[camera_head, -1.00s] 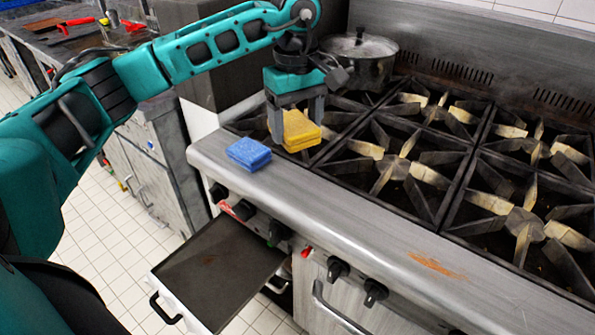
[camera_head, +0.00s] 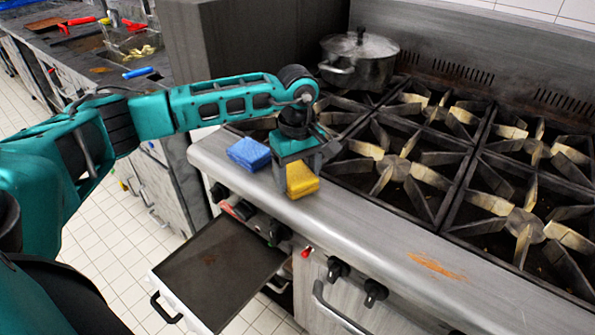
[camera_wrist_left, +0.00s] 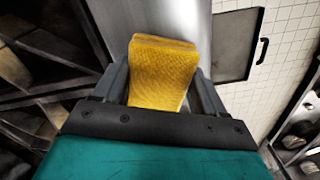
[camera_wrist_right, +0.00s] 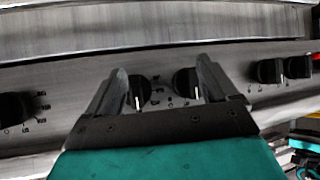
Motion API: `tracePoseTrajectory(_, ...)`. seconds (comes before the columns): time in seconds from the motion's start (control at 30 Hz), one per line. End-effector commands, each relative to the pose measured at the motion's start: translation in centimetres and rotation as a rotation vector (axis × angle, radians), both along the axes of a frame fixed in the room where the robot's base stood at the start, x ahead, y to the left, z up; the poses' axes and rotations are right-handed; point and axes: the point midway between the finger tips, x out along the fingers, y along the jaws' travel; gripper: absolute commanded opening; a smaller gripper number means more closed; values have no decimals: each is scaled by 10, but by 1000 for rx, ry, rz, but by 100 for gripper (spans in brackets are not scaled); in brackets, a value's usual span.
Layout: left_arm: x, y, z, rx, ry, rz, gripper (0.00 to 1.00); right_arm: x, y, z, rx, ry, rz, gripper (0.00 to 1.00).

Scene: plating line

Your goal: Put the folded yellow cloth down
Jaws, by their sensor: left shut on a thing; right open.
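The folded yellow cloth (camera_head: 301,180) is between the fingers of my left gripper (camera_head: 297,188), over the steel front ledge of the stove. In the left wrist view the yellow cloth (camera_wrist_left: 162,70) fills the space between the two fingers, with the steel ledge behind it. I cannot tell whether it touches the ledge. My right gripper (camera_wrist_right: 158,85) is open and empty in the right wrist view, in front of the stove's knob panel. It does not show in the head view.
A folded blue cloth (camera_head: 249,154) lies on the ledge just left of the yellow one. Burner grates (camera_head: 400,165) fill the stove top, with a lidded pot (camera_head: 359,64) at the back. A pulled-out tray (camera_head: 215,275) is below.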

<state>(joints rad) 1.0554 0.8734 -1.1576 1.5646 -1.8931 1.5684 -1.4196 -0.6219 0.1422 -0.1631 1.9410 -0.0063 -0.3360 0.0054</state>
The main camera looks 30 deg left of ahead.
Motion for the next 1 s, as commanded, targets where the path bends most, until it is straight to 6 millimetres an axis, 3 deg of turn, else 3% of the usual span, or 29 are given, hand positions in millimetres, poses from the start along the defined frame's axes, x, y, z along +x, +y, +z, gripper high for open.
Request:
tracePoseTrajectory(0.13,0,0,-4,0,0,0,36,0,0,-4,0,0,0,87)
tracePoseTrajectory(0.17,0,0,-4,0,0,0,72,0,0,-4,-1,0,-1,87)
tracePoseTrajectory(0.4,0,0,-2,0,0,1,95,0,0,-3,-1,0,-1,87)
tracePoseTrajectory(0.77,0,0,4,0,-1,1,97,-1,-1,1,-1,3,-1,87)
tracePoseTrajectory(1.0,1,0,48,0,-6,2,97,-2,0,-2,-1,4,0,87)
